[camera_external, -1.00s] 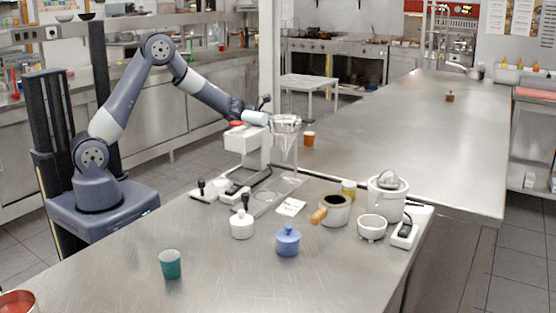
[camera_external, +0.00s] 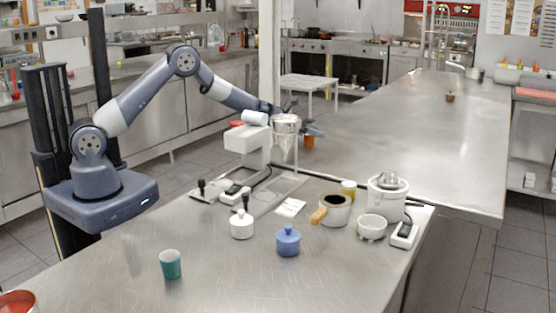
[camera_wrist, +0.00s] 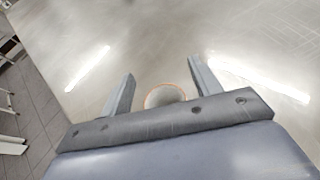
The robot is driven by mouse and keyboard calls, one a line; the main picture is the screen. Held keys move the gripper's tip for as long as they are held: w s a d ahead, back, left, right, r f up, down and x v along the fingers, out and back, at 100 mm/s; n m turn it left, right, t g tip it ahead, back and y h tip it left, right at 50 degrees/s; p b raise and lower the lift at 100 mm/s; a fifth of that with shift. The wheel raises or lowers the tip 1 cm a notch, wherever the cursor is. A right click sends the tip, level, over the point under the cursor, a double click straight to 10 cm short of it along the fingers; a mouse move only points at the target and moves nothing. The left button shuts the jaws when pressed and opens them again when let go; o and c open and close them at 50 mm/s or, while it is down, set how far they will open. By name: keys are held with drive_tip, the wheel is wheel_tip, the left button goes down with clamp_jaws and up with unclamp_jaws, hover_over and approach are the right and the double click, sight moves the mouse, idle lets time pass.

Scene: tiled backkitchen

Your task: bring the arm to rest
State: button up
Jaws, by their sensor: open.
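My gripper (camera_external: 308,130) is at the end of my arm, which reaches across the steel counter behind the white machine. It is partly hidden by the glass funnel. In the wrist view my gripper (camera_wrist: 161,67) is open, with its two grey fingers wide apart. A small orange cup (camera_external: 309,142) stands on the counter just below the gripper. Its round rim (camera_wrist: 165,88) shows between the fingers in the wrist view, its near side hidden by the gripper body. I cannot tell whether a finger touches it.
The white machine (camera_external: 243,139) and the glass funnel (camera_external: 286,126) stand close to the gripper. Nearer are a blue lidded pot (camera_external: 288,241), a white lidded pot (camera_external: 242,225), a pan (camera_external: 335,210) and a teal cup (camera_external: 171,265). The far counter (camera_external: 410,150) is largely clear.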

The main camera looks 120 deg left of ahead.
wheel_tip(320, 180, up, 8)
drive_tip(key=p, duration=0.3)
drive_tip(key=w+d+r+m+t+h+b, duration=0.1)
drive_tip(key=w+d+r+b, duration=0.15)
drive_tip(key=d, duration=0.35)
drive_tip(key=w+d+r+m+t+h+b, duration=0.1)
drive_tip(key=w+d+r+b, duration=0.1)
drive_tip(key=w+d+r, duration=0.3)
drive_tip(key=d+r+m+h+b, duration=0.1)
drive_tip(key=d, duration=0.8)
drive_tip(key=w+d+r+m+t+h+b, duration=0.1)
drive_tip(key=d+m+h+b, duration=0.1)
drive_tip(key=d, duration=0.6)
drive_tip(key=d+r+m+h+b, duration=0.1)
drive_tip(key=d+b, duration=0.1)
drive_tip(key=d, duration=0.7)
drive_tip(key=shift+w+d+m+t+h, duration=0.2)
drive_tip(key=shift+d+m+t+h, duration=0.1)
drive_tip(key=shift+t+h, duration=0.1)
drive_tip(key=shift+s+d, duration=0.1)
drive_tip(key=shift+d, duration=0.4)
